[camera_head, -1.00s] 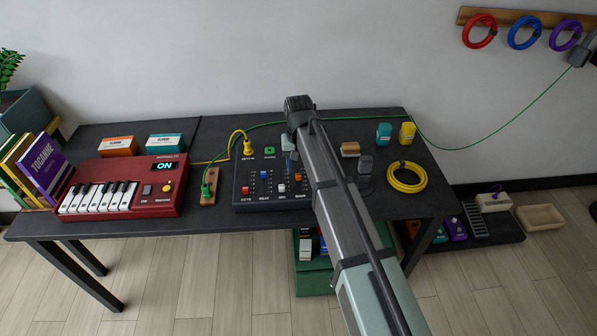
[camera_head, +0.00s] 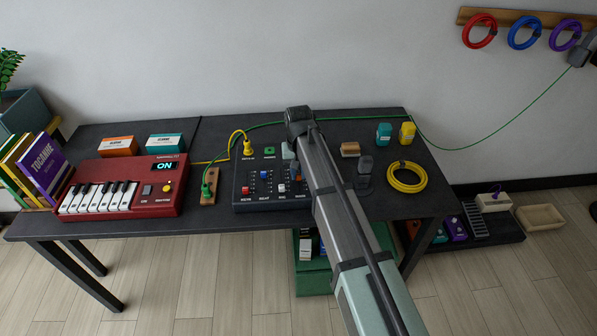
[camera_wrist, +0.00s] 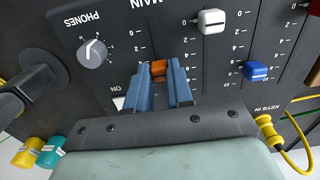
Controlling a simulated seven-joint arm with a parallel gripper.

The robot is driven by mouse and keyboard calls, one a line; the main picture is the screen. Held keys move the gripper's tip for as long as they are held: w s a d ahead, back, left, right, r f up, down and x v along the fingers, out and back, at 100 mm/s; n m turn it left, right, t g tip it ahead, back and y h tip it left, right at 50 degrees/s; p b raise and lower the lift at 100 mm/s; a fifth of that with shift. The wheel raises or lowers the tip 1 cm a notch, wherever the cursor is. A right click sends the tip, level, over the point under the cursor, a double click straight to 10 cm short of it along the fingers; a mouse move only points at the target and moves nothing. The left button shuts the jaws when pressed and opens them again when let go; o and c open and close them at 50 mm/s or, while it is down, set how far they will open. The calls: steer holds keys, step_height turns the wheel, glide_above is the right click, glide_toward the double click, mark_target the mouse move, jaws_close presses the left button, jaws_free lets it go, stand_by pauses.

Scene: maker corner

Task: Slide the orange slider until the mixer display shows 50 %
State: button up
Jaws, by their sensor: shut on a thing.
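The dark mixer (camera_head: 268,206) stands on the table, partly covered by my arm in the head view. In the wrist view, the orange slider (camera_wrist: 158,68) sits partway along its slot, beside the printed scale of the MAIN channel. My gripper (camera_wrist: 159,76) is shut on the orange slider, with one blue fingertip on each side of its cap. The mixer display cannot be seen in either view, so its reading cannot be told.
A white slider (camera_wrist: 211,21) and a blue slider (camera_wrist: 255,71) are in neighbouring slots. A PHONES knob (camera_wrist: 93,53) is on the other side. A red keyboard (camera_head: 130,190) stands left of the mixer; a yellow cable coil (camera_head: 405,178) lies to the right.

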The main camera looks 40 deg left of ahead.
jaws_close()
steer(key=shift+w+a, duration=1.05)
steer(key=shift+w, duration=0.05)
steer(key=o, duration=0.6)
jaws_free()
steer(key=shift+r, duration=0.1)
